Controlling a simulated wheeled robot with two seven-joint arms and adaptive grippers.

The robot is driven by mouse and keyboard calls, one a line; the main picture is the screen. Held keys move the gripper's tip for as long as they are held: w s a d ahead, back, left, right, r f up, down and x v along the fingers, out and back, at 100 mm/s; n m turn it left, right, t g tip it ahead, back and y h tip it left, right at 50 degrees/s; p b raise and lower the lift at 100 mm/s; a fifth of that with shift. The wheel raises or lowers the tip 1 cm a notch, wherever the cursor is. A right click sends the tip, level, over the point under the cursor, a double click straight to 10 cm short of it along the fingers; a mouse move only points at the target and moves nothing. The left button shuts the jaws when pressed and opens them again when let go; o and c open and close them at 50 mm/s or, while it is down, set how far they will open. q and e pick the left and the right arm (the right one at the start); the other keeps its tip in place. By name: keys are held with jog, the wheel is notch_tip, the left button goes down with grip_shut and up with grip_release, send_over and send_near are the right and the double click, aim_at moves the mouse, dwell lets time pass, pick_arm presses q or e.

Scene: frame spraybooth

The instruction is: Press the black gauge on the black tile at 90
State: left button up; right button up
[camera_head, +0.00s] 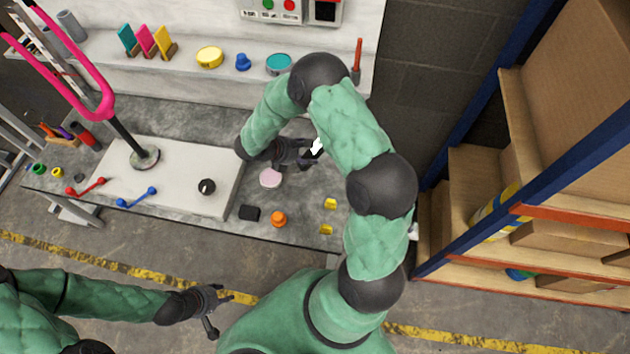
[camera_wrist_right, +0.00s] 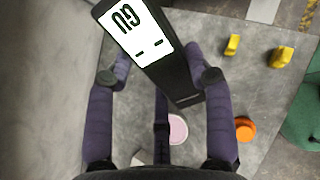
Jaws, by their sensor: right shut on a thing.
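My right gripper (camera_head: 306,157) is shut on the black gauge (camera_wrist_right: 166,62), a dark oblong block with a white display. The gauge is held tilted between the purple-grey fingers in the right wrist view. Its display has large dark characters and small dashes; I cannot read a sure value. In the head view the gauge (camera_head: 317,147) is partly hidden by the gripper. A small black square tile (camera_head: 249,213) lies on the grey bench, right of the white board, below and left of my right gripper. My left gripper (camera_head: 220,315) is open and empty at the bottom, off the bench.
A pink disc (camera_head: 270,178), an orange knob (camera_head: 279,219) and two yellow blocks (camera_head: 330,204) lie near the tile. The white board (camera_head: 170,195) carries a black knob (camera_head: 207,186) and a pole. A shelf (camera_head: 200,75) runs behind; a rack (camera_head: 560,214) stands at right.

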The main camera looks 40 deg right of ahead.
jog(key=s+f+m+y, duration=0.1)
jog(key=f+m+y, duration=0.1)
jog(key=f+m, duration=0.1)
jog(key=s+f+m+g+y+b, duration=0.1)
jog(key=s+f+m+y, duration=0.1)
jog(key=f+m+y, duration=0.1)
jog(key=s+d+f+m+g+y+b, duration=0.1)
jog(key=f+m+y, duration=0.1)
jog(key=m, duration=0.3)
jog(key=shift+s+f, duration=0.2)
jog(key=shift+f, duration=0.3)
jog(key=m+t+y+b, duration=0.2)
jog(key=m+t, duration=0.2)
jog(key=m, duration=0.8)
send_over(315, 193)
jog(key=shift+f, duration=3.15)
jog(key=shift+s, duration=0.1)
notch_tip(315, 193, down, 7)
jog(key=b, duration=0.7)
jog(key=shift+r, duration=0.15)
jog(key=shift+f+b, duration=0.6)
